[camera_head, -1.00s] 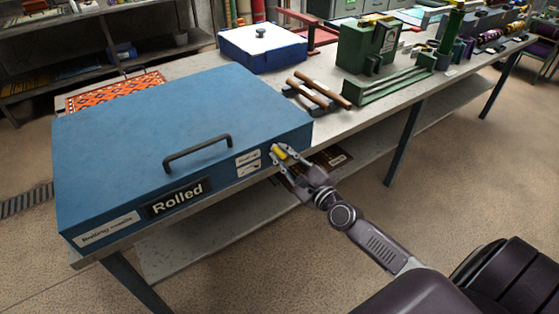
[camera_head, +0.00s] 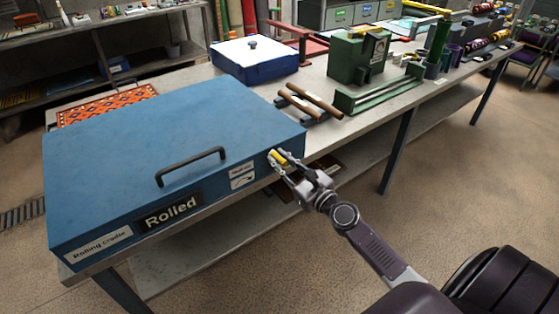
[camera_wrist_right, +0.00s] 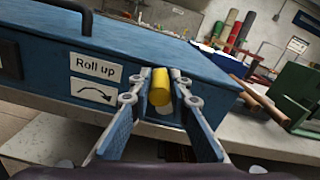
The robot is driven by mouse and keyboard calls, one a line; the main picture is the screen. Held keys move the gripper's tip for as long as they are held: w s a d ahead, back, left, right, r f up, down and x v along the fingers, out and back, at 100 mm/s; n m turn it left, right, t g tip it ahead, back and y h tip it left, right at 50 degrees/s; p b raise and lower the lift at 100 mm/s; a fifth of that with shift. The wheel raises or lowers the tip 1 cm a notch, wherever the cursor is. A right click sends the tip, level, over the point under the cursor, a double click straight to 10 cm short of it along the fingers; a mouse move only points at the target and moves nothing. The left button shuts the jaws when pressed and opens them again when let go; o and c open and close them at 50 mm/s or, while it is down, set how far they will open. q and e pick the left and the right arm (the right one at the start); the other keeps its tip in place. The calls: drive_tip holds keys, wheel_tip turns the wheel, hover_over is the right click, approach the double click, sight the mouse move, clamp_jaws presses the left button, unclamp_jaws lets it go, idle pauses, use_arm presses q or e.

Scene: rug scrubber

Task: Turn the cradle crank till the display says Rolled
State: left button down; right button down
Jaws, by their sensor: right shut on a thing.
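The blue rolling cradle (camera_head: 130,150) stands on the workbench, with a black handle on its lid. Its display (camera_head: 169,212) on the front reads "Rolled". A "Roll up" label with a curved arrow (camera_wrist_right: 94,78) is beside the crank. The crank's yellow grip (camera_head: 279,157) is at the right end of the cradle's front. It also shows in the right wrist view (camera_wrist_right: 160,87), between the fingers. My right gripper (camera_head: 281,161) is shut on this yellow grip. The rest of the crank is mostly hidden. My left gripper is not in view.
An orange patterned rug (camera_head: 108,105) lies behind the cradle. A blue-and-white box (camera_head: 254,60), two brown rollers (camera_head: 310,101) and a green machine (camera_head: 358,58) stand on the bench to the right. Open floor lies in front of the bench.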

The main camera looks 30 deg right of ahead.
drive_tip(key=shift+d, duration=0.1)
drive_tip(key=c, duration=1.8)
unclamp_jaws()
drive_tip(key=s, duration=0.8)
drive_tip(key=s+d, duration=0.1)
drive_tip(key=s, duration=0.3)
drive_tip(key=shift+f, duration=0.1)
